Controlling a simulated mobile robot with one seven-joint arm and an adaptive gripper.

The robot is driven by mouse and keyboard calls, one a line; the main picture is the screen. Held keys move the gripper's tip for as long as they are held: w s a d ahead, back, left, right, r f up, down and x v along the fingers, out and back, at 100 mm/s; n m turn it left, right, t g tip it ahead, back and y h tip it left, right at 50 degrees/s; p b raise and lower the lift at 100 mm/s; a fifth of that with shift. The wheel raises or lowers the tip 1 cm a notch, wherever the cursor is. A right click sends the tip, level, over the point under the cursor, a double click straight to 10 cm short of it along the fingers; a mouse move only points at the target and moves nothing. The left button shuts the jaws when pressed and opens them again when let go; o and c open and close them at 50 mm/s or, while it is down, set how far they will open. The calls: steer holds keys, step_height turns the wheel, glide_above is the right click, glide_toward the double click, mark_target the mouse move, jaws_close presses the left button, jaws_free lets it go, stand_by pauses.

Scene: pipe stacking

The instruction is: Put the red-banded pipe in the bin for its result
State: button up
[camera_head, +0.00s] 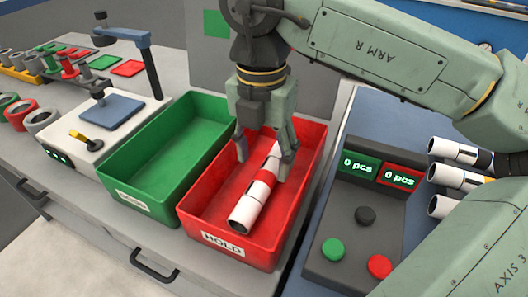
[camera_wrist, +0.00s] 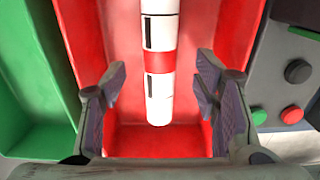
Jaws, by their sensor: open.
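The red-banded pipe (camera_head: 259,192) is white with a red band and dark marks. It lies lengthwise inside the red bin (camera_head: 225,243), which is labelled HOLD. My gripper (camera_head: 264,165) is over the red bin, fingers pointing down, above the pipe. In the wrist view, the pipe (camera_wrist: 159,60) runs between my two open fingers (camera_wrist: 160,100), with a gap on each side, and the red bin's floor shows around it. The green bin (camera_head: 150,198) stands directly left of the red bin and is empty.
A control panel (camera_head: 355,215) with two "0 pcs" displays and buttons stands right of the red bin. Several white pipes (camera_head: 455,152) lie at the far right. A testing device (camera_head: 100,115) stands left of the green bin, with coloured rings beyond it.

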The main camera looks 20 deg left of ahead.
mark_target(262, 173)
steer(key=shift+r, duration=0.1)
step_height(262, 173, up, 12)
steer(key=shift+a, duration=0.15)
stand_by(0.8)
